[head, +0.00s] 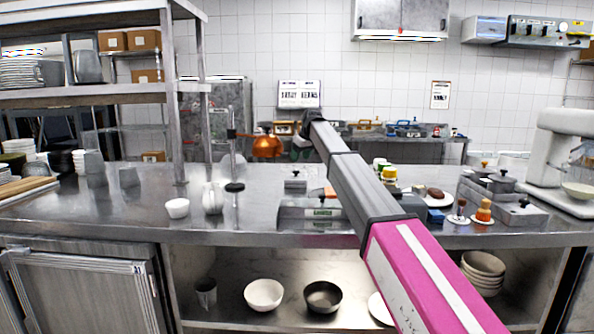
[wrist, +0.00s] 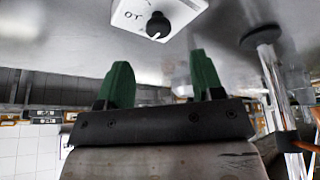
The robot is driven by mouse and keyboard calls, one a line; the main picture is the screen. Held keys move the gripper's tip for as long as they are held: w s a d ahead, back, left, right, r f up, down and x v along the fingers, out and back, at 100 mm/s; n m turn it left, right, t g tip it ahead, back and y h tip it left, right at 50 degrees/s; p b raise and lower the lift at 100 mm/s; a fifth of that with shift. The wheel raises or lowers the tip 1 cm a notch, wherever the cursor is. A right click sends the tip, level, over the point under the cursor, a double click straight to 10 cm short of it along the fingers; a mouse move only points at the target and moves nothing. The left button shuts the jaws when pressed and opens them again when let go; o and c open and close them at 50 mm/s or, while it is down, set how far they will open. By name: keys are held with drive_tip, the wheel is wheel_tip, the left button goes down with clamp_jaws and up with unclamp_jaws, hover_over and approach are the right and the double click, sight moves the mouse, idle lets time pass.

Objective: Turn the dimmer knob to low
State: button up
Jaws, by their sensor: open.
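The dimmer is a small light box (head: 295,184) with a dark knob on top, standing on the steel counter in the head view. In the wrist view its white plate (wrist: 185,12) is at the top edge, with the round black knob (wrist: 157,25) and partly visible lettering. My gripper (wrist: 162,82) shows two green fingers spread apart with nothing between them. The knob lies beyond the fingertips, apart from them.
A lamp with an orange shade (head: 266,146) and a black base (head: 235,187) stands left of the dimmer; its pole (wrist: 272,75) is close to my right finger in the wrist view. A grey tray unit (head: 310,213) is in front.

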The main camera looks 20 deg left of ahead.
sight(296, 171)
drive_tip(key=x, duration=0.7)
drive_tip(key=shift+w, duration=0.1)
drive_tip(key=c, duration=0.9)
